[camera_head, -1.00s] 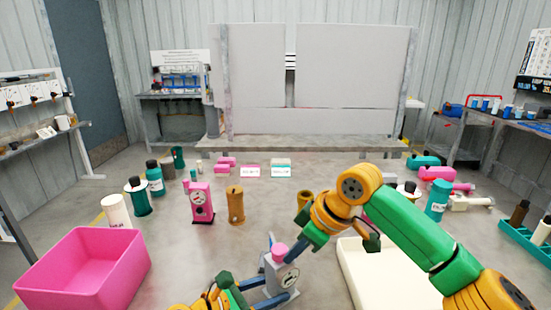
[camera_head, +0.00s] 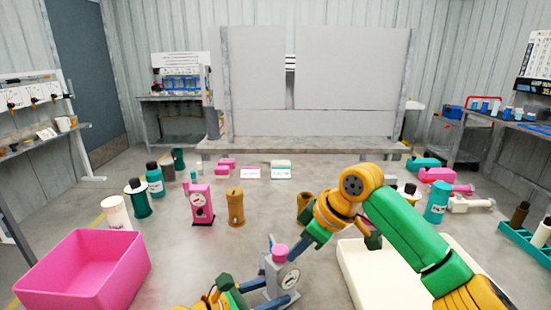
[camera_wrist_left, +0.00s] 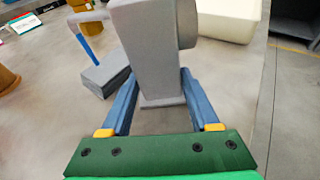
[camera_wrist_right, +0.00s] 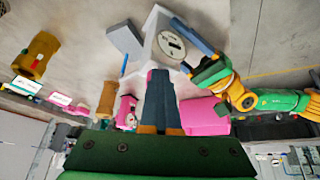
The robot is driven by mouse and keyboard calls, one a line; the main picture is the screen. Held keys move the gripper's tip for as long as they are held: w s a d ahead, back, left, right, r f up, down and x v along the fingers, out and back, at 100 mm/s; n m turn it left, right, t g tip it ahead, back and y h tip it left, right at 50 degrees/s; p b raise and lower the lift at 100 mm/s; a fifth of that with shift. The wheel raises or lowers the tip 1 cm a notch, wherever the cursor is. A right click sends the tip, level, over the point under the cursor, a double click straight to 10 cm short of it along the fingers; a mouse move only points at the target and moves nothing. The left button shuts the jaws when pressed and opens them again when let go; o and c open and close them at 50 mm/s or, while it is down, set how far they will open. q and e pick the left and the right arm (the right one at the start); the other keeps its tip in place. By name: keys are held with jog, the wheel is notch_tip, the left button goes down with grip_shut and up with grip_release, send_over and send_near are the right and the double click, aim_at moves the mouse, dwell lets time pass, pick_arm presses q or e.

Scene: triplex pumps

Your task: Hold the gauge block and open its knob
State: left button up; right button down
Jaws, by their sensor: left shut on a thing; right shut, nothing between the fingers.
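The gauge block (camera_head: 284,277) is grey and upright, with a round dial on its front and a pink knob (camera_head: 280,249) on top. My left gripper (camera_head: 270,293) is shut on it low down. In the left wrist view, its blue fingers lie on both sides of the grey body (camera_wrist_left: 150,55). My right gripper (camera_head: 299,250) is shut and empty, just right of the knob; I cannot tell whether it touches.
A grey base with a blue stem (camera_wrist_left: 104,80) stands close beside the block. A pink bin (camera_head: 80,275) is at left, a cream tray (camera_head: 352,272) at right. A pink gauge block (camera_head: 202,205) and a tan cylinder (camera_head: 236,208) stand behind. Floor between them is clear.

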jog(key=shift+w, duration=0.25)
dwell(0.3)
jog(key=shift+d, duration=0.2)
notch_tip(320, 180, up, 6)
jog(key=shift+d, duration=0.2)
dwell(0.3)
jog(key=s+a+f+m, duration=0.1)
jog(key=f+m, duration=0.1)
jog(key=s+a+f+m+t+h, duration=0.1)
jog(key=f+m, duration=0.1)
jog(key=s+f+m+t+h, duration=0.1)
jog(key=f+m, duration=0.1)
jog(key=shift+s+a, duration=0.15)
jog(key=shift+a, duration=0.25)
